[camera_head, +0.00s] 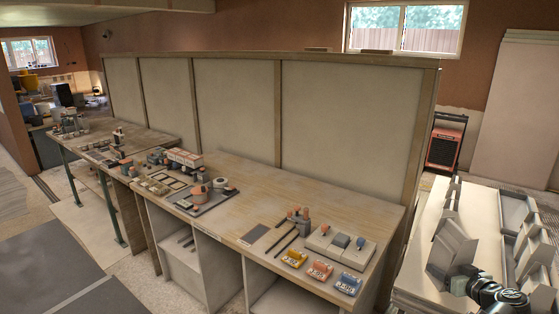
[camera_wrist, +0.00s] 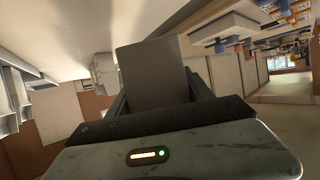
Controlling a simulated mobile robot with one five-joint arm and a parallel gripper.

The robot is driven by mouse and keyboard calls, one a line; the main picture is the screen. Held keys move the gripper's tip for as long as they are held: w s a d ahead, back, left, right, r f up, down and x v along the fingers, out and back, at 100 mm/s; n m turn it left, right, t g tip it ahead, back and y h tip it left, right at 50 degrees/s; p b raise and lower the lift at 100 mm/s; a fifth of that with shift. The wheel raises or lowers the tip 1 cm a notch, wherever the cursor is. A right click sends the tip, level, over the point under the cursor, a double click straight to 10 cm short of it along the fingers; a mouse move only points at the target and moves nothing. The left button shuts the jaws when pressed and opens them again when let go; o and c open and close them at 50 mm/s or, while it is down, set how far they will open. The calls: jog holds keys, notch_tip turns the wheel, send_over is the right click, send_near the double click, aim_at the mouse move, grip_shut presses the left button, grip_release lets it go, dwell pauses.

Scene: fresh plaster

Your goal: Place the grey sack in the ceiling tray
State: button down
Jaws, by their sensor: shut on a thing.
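My gripper (camera_wrist: 155,98) is shut on a plain dark grey block-like thing, which I take for the grey sack (camera_wrist: 150,65). It stands up between the two dark fingers in the wrist view, clear of any surface that I can see. In the head view the dark end of my arm shows at the bottom right, to the right of the workbench; the sack cannot be made out there. Small yellow (camera_head: 294,258), orange (camera_head: 320,270) and blue (camera_head: 348,284) trays stand along the bench's front edge. I cannot tell which thing is the ceiling tray.
The long wooden workbench (camera_head: 240,190) carries a pale board (camera_head: 325,252) with small blocks and several tools. A tall panelled partition (camera_head: 235,105) stands behind it. White racks (camera_head: 430,240) stand at the right, close to my arm. Floor at the left front is open.

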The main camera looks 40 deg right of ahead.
aim_at(451, 248)
notch_tip(451, 248, up, 8)
jog(key=p, duration=0.6)
jog(key=shift+f, duration=0.15)
jog(key=shift+w, duration=0.15)
